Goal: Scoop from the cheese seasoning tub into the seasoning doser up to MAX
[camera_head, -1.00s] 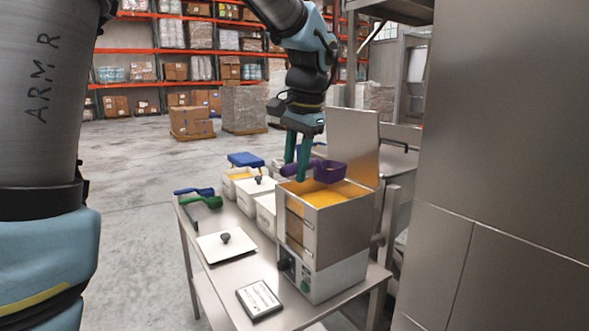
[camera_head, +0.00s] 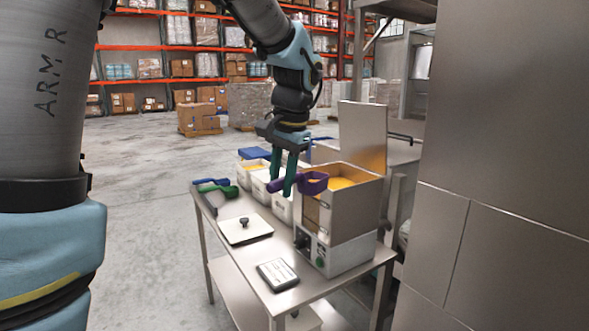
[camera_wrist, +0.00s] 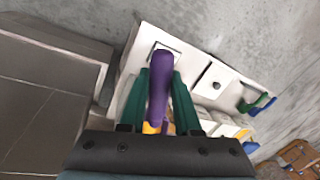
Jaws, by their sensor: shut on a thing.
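My gripper (camera_head: 282,180) has green fingers and is shut on the handle of a purple scoop (camera_head: 313,183). In the wrist view the purple handle (camera_wrist: 159,85) lies between the green fingers. The scoop's bowl is at the upper left edge of the seasoning doser (camera_head: 347,212), a steel box with its lid (camera_head: 361,135) standing open. I cannot see what is in the bowl. Orange-yellow seasoning (camera_head: 340,183) shows inside the doser's top. White tubs (camera_head: 262,187) stand in a row behind my gripper. Which one holds cheese seasoning I cannot tell from here; their contents are mostly hidden.
A blue scoop (camera_head: 211,182) and a green scoop (camera_head: 224,191) lie at the table's left. A white lid with a black knob (camera_head: 244,229) and a small scale-like device (camera_head: 277,274) lie in front. A steel wall (camera_head: 510,120) stands right.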

